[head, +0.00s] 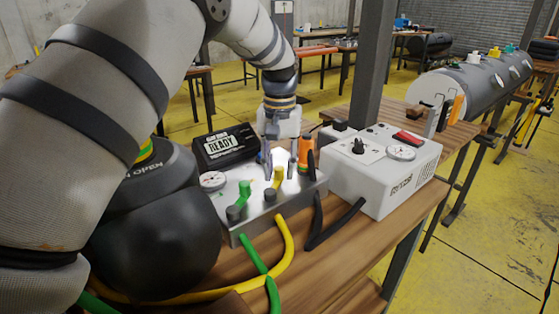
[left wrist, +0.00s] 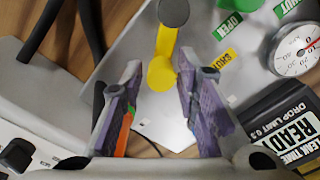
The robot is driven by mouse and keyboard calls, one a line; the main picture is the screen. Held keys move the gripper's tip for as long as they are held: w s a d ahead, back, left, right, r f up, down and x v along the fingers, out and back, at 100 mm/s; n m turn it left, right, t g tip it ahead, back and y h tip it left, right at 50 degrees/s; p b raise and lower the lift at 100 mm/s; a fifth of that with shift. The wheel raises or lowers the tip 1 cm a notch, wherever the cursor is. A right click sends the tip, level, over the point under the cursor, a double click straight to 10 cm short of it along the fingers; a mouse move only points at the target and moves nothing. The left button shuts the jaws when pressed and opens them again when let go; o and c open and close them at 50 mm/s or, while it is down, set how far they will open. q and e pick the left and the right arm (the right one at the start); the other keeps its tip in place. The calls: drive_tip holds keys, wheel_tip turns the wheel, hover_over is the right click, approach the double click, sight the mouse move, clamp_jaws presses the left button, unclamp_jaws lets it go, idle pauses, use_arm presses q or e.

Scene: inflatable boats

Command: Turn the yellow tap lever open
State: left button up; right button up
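The yellow tap lever (head: 278,178) stands on the grey metal manifold box (head: 262,209) on the wooden bench. In the left wrist view the yellow lever (left wrist: 163,58) lies between the tips of my left gripper (left wrist: 158,66). The purple-padded fingers are apart, with visible gaps beside the lever. A yellow SHUT label (left wrist: 228,63) is to the right of the lever. In the head view my left gripper (head: 279,168) comes down from behind onto the box; its fingers partly hide there. My right gripper is not in view.
A green tap lever (head: 244,193), a pressure gauge (head: 212,181) and a black READY display (head: 227,147) are left of the yellow lever. An orange cylinder (head: 305,154) stands close on its right. A white box (head: 381,170) stands further right. Yellow and green hoses leave the front.

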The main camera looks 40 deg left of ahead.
sight(280, 168)
use_arm(q)
wheel_tip(280, 168, up, 12)
drive_tip(key=shift+f, duration=0.2)
idle(0.4)
